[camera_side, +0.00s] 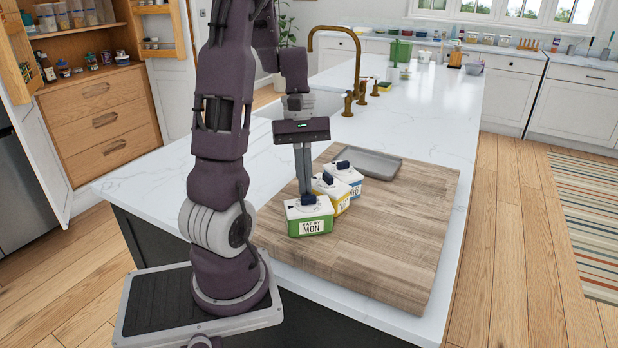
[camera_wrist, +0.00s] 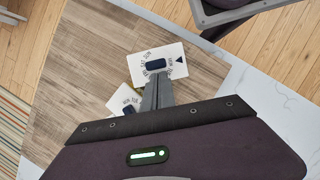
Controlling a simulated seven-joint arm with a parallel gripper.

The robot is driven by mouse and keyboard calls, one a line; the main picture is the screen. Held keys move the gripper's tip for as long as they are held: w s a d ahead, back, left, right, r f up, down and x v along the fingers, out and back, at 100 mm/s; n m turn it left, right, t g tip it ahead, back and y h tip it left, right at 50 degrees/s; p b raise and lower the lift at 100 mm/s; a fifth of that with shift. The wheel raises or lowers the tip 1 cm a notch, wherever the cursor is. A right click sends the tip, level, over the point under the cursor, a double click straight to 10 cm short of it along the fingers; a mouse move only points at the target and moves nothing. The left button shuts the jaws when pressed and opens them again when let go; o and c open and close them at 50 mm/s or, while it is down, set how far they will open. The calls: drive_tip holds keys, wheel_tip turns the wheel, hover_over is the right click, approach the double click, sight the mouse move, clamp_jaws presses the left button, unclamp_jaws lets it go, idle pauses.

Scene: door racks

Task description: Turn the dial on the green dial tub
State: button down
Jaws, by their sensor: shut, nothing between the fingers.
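The green dial tub (camera_side: 310,226) stands on the wooden board, with a white lid and a "MON" label on its front. Its dark blue dial (camera_side: 308,200) sits on the lid, partly behind my fingertips. In the wrist view the lid (camera_wrist: 136,66) shows printed day names around the dial (camera_wrist: 155,64) and a dark triangle near one edge. My gripper (camera_side: 305,191) points down over this tub, its fingers shut together and empty. The fingertips (camera_wrist: 157,78) are beside or just above the dial; I cannot tell whether they touch it.
A yellow tub (camera_side: 331,194) and a blue tub (camera_side: 344,178) stand close behind the green one, each with a dark dial. A grey tray (camera_side: 367,163) lies at the board's back. The right part of the wooden board (camera_side: 405,225) is clear. A brass faucet (camera_side: 357,60) stands farther back.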

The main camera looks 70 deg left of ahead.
drive_tip(key=a+r, duration=0.7)
drive_tip(key=r, duration=0.2)
drive_tip(key=shift+w+a+r, duration=0.2)
drive_tip(key=shift+w+a, duration=0.05)
drive_tip(key=shift+a, duration=0.1)
drive_tip(key=w+d+r+m+t+y, duration=0.1)
drive_tip(key=w+d+m, duration=0.15)
drive_tip(key=d, duration=0.35)
drive_tip(key=w+d+r+m+y, duration=0.1)
drive_tip(key=d+r+m+y, duration=0.1)
drive_tip(key=d+m, duration=0.35)
drive_tip(key=s+d+f+m+t, duration=0.1)
drive_tip(key=s+d+m+t, duration=0.1)
drive_tip(key=d, duration=0.6)
drive_tip(key=s+d+f+m+t+y, duration=0.1)
drive_tip(key=s+d+f+m+t, duration=0.1)
drive_tip(key=d+m, duration=0.5)
drive_tip(key=s+d+t, duration=0.1)
drive_tip(key=s, duration=0.1)
drive_tip(key=shift+s+d, duration=0.3)
drive_tip(key=shift+s, duration=0.1)
